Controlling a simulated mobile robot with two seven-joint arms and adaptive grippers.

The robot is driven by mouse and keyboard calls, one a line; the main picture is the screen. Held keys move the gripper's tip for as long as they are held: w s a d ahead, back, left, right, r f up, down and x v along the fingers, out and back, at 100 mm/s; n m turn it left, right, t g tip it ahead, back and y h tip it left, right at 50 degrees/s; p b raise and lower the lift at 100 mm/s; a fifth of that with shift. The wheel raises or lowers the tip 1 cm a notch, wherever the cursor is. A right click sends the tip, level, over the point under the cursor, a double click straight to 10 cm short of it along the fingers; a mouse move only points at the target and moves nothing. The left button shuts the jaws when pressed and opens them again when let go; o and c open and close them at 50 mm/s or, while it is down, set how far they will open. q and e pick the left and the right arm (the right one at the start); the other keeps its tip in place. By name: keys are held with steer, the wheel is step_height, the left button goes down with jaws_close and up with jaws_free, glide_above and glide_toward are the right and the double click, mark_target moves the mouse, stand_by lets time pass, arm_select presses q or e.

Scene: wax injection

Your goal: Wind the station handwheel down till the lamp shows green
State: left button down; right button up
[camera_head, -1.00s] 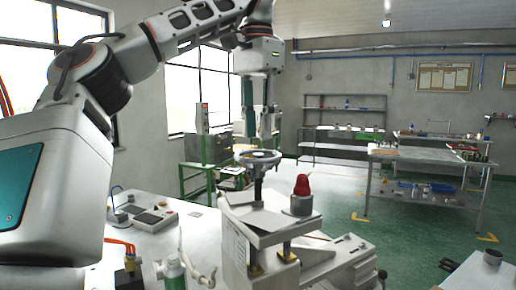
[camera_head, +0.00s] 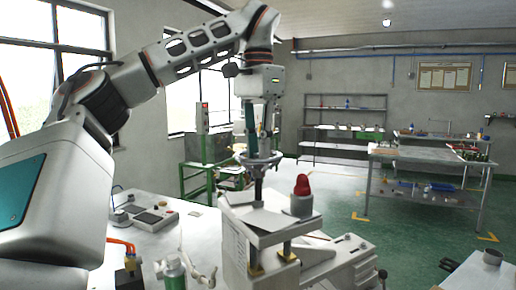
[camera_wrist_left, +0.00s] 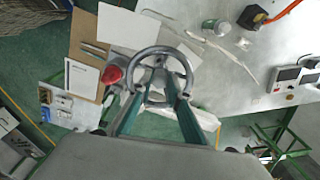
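The handwheel (camera_head: 256,160) is a grey ring on a dark upright screw above the station (camera_head: 262,222). My left gripper (camera_head: 262,153) points down at the handwheel, its fingertips at wheel height. In the left wrist view, the ring (camera_wrist_left: 188,68) shows beyond the two teal fingers (camera_wrist_left: 160,92), whose tips lie inside the ring's outline. A gap shows between them; I cannot tell whether they touch the wheel. The lamp (camera_head: 302,186) is a red dome on a grey base at the station's right, also seen in the left wrist view (camera_wrist_left: 112,75).
A metal table (camera_head: 432,156) with several items stands at the back right. Green floor lies open between.

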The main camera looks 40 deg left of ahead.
arm_select(q)
steer(key=shift+m, duration=0.3)
